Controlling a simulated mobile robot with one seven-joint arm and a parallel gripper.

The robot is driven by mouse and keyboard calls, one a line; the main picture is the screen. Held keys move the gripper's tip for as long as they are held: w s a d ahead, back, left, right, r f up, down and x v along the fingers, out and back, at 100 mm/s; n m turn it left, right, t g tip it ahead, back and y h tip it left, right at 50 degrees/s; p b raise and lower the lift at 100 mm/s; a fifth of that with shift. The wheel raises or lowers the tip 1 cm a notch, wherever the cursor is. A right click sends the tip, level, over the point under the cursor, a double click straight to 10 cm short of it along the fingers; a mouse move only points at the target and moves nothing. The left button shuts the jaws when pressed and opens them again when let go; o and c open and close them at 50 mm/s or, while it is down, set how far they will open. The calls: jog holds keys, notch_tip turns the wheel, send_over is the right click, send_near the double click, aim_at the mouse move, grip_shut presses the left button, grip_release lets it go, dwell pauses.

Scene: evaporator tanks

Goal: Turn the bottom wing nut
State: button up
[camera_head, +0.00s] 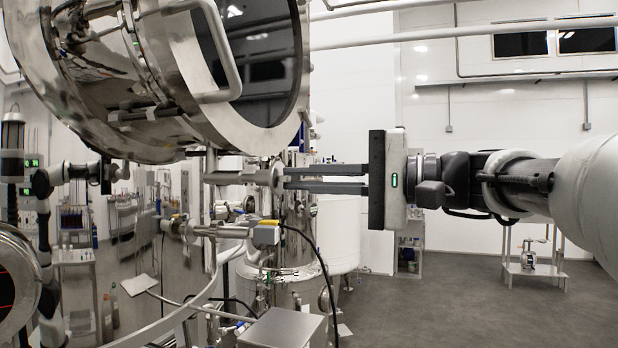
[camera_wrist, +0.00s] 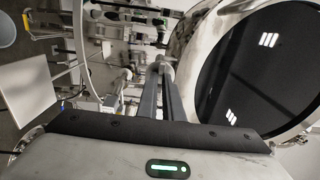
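The metal wing nut (camera_head: 277,177) sits at the end of a horizontal metal rod, just below the big round tank door. It also shows as a small shiny piece in the wrist view (camera_wrist: 157,66). My gripper (camera_head: 287,178) reaches in from the right, level with the nut. Its two long dark fingers are parted, one above the other, with a narrow gap between them. The fingertips (camera_wrist: 160,76) are at the nut, touching or very close. I see nothing clearly clamped between them; the tips partly hide the nut.
The steel tank (camera_head: 110,80) with its dark round glass (camera_head: 262,60) and handle (camera_head: 222,55) hangs just above my fingers. A fitting with a grey box (camera_head: 266,235) and a black cable (camera_head: 318,255) lies below. Open floor (camera_head: 450,305) is at right.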

jog(key=shift+f+n+b, duration=0.25)
jog(key=shift+n+b, duration=0.45)
jog(key=shift+b, duration=0.45)
grip_shut()
jog(key=shift+r+n+b, duration=0.25)
jog(key=shift+n+b, duration=0.1)
jog(key=shift+n, duration=0.15)
jog(key=n+b, duration=0.2)
jog(key=shift+f+b, duration=0.15)
jog(key=shift+b, duration=0.2)
